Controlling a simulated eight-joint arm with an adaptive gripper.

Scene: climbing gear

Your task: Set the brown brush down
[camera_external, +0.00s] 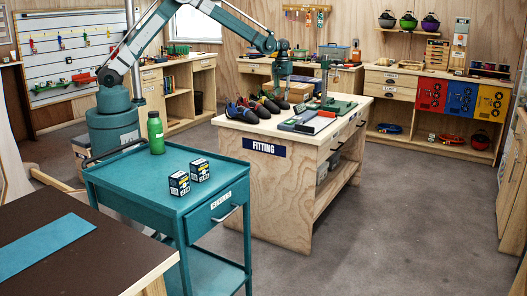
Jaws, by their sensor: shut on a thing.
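My gripper (280,88) is over the far part of the wooden fitting table (262,185), pointing down. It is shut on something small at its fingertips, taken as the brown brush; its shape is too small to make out. Several dark climbing shoes (252,107) with red, blue and orange parts lie on the tabletop in front and to the left of the gripper. A tan block or box (298,93) is right beside the gripper. I cannot tell whether the held thing touches the tabletop.
A green-based stand (334,104) and flat blue and red items (312,123) occupy the table's right side. A teal cart (150,190) with a green bottle (155,132) and two small boxes (189,176) stands nearer. The tabletop's front edge is partly bare.

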